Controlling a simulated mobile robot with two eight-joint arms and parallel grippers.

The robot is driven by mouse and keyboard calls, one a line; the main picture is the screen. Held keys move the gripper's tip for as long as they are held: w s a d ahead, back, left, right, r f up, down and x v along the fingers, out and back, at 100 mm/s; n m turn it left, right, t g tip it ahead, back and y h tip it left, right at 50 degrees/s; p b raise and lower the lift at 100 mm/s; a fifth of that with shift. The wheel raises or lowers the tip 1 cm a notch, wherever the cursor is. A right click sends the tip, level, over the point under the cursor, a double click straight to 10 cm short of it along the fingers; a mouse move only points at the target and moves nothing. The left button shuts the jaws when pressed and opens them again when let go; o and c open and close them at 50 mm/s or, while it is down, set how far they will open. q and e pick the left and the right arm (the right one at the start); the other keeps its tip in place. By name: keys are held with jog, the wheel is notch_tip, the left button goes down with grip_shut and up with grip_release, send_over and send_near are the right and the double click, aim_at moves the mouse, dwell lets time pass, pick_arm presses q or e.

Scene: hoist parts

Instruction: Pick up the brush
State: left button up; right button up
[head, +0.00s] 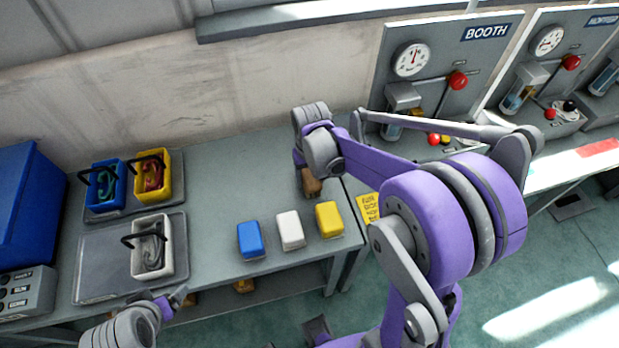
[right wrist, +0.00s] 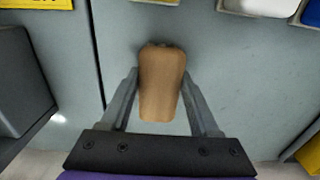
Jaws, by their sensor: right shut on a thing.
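The brush shows its tan wooden body (right wrist: 160,85) between the two fingers of my right gripper (right wrist: 163,98) in the right wrist view. The right gripper is shut on it, over the grey bench top. In the head view the brush (head: 311,183) is a small brown block below my right wrist, near the bench's right end; the right gripper's fingers are mostly hidden there. Its bristles are not visible. My left gripper (head: 174,301) is at the bottom left of the head view, near the bench's front edge, and its jaw opening is unclear.
Blue (head: 250,240), white (head: 290,230) and yellow (head: 329,219) blocks stand along the bench front. Blue (head: 105,200), yellow (head: 165,190) and white (head: 137,262) handled bins sit on trays at left. The BOOTH panel (head: 440,50) stands at right.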

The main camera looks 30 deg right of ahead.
aim_at(310, 177)
jog(key=shift+c, duration=0.4)
jog(key=shift+r+p, duration=0.35)
jog(key=shift+r, duration=0.1)
notch_tip(310, 177, up, 10)
jog(key=shift+f, duration=0.2)
